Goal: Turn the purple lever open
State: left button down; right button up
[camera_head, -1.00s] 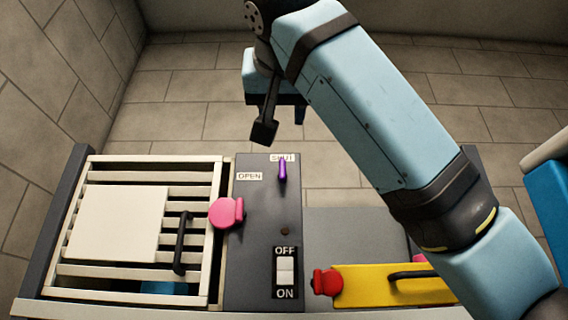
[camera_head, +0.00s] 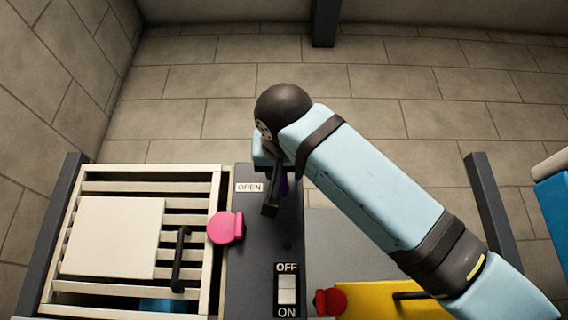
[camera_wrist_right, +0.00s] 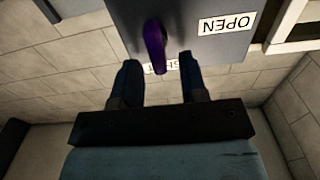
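The purple lever (camera_wrist_right: 154,42) is on the dark grey panel (camera_head: 254,220). In the right wrist view it stands between and just beyond the two dark fingertips of my right gripper (camera_wrist_right: 157,64), with a gap to each finger. The gripper is open. In the head view, the right gripper (camera_head: 272,195) is over the panel and hides most of the lever; only a sliver of purple (camera_head: 284,186) shows. The OPEN label (camera_head: 249,187) is to the left of the lever. The SHUT label (camera_wrist_right: 163,67) is partly hidden behind the lever. My left gripper is not in view.
A slatted white grille (camera_head: 215,260) with a black handle (camera_head: 180,260) is left of the panel, with a pink knob (camera_head: 226,228) at its edge. An OFF/ON switch (camera_head: 286,290) is on the panel. A yellow drawer (camera_head: 375,300) with a red knob (camera_head: 330,301) is at the lower right.

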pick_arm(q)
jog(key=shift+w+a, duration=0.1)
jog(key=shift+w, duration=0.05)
pick_arm(e)
grip_shut()
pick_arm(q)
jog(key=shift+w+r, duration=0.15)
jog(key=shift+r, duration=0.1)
